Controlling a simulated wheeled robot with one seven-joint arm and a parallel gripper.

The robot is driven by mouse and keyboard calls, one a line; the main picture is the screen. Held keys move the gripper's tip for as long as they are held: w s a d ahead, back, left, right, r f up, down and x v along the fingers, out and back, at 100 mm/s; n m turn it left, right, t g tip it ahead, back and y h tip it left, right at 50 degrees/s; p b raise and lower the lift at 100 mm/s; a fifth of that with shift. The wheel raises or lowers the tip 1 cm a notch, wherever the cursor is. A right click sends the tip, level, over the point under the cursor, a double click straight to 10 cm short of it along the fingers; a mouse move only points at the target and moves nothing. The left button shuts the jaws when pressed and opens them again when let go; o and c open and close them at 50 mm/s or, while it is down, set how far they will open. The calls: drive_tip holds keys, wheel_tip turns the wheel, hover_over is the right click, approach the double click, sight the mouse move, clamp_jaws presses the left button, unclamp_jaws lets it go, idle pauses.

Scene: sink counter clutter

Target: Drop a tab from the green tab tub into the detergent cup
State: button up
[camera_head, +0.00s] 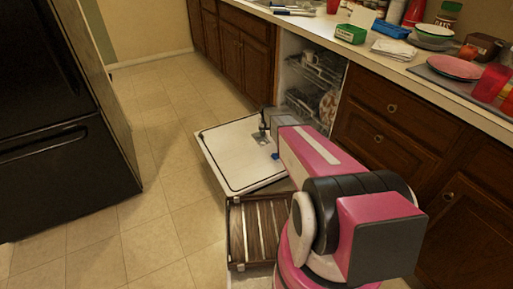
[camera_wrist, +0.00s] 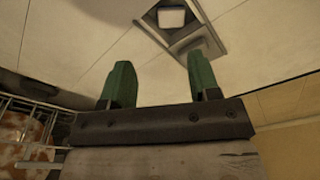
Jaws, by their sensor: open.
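The green tab tub (camera_head: 351,34) stands on the counter near its front edge, above the open dishwasher. The detergent cup (camera_head: 261,139) is set in the inner face of the lowered dishwasher door. In the wrist view the cup (camera_wrist: 149,16) is a dark square recess at the top, beside a grey flap (camera_wrist: 196,43). A pale, square tab (camera_wrist: 171,17) appears to lie inside the recess. My gripper (camera_wrist: 160,72) has its two green fingers wide apart with nothing between them. In the head view my gripper (camera_head: 264,126) is just above the door, close to the cup.
The dishwasher door (camera_head: 222,150) lies open, with racks of dishes (camera_head: 318,75) behind it. A small blue spot (camera_head: 276,156) shows on the door beside my arm. The counter holds a folded cloth (camera_head: 394,49), bowls (camera_head: 434,36) and a pink plate (camera_head: 455,67). The floor at left is clear.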

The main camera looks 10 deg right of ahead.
wheel_tip(320, 180, up, 10)
drive_tip(key=s, duration=0.1)
drive_tip(key=shift+f, duration=0.25)
drive_tip(key=shift+s, duration=0.1)
